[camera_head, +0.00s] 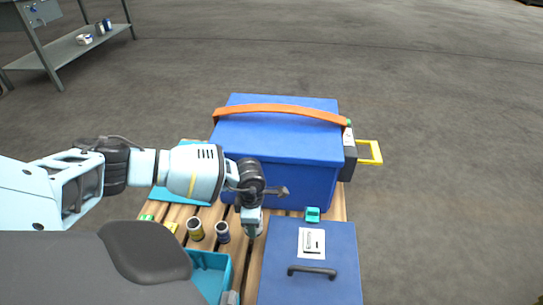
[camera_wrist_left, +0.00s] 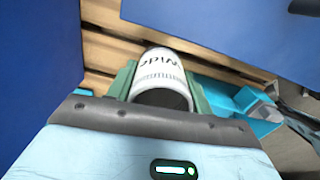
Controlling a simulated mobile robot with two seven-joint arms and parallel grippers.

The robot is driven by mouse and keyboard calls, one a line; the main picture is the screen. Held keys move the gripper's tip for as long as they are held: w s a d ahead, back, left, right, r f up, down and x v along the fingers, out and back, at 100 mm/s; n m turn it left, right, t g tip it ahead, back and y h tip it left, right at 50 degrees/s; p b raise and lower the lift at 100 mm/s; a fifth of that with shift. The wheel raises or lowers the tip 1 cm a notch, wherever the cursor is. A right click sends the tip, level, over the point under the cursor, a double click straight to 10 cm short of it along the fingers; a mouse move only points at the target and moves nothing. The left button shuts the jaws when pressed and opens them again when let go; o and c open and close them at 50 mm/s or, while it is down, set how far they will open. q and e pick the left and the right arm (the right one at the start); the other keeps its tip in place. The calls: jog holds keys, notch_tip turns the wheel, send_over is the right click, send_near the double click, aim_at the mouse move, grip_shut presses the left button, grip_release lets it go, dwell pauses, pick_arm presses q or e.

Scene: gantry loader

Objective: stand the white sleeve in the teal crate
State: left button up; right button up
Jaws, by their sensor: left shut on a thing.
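My left gripper (camera_head: 252,232) is shut on the white sleeve (camera_wrist_left: 158,72). The sleeve, with dark lettering, lies between the two green fingers in the left wrist view, its dark open end towards the camera. In the head view the gripper and arm mostly hide it. The gripper is over the slatted wooden top, in front of the big blue chest. The teal crate (camera_head: 222,263) is nearer and to the left, partly hidden by a dark grey part in the foreground. A teal edge (camera_wrist_left: 228,98) shows right of the gripper in the wrist view. My right gripper cannot be made out.
The blue chest (camera_head: 280,145) with an orange strap stands behind the gripper. A flat blue case (camera_head: 335,260) with a black handle lies to the right. Two small cans (camera_head: 195,229) (camera_head: 222,232) stand between crate and chest. A small teal piece (camera_head: 312,214) is beside the case.

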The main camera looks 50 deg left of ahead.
pick_arm(q)
jog(key=d+r+m+p, duration=0.2)
jog(key=d+r+m, duration=1.15)
jog(key=r, duration=0.45)
jog(key=s+d+r+m, duration=0.2)
jog(key=s+r+m, duration=0.1)
jog(key=r+m, duration=0.3)
jog(key=s+d+r+m+p, duration=0.1)
jog(key=s+d+r+m, duration=0.2)
jog(key=r+m, duration=0.4)
jog(key=shift+s+r, duration=0.35)
jog(key=shift+r, duration=0.35)
pick_arm(e)
jog(key=r, duration=0.3)
jog(key=shift+w+r, duration=0.4)
pick_arm(q)
jog(key=shift+m, duration=0.25)
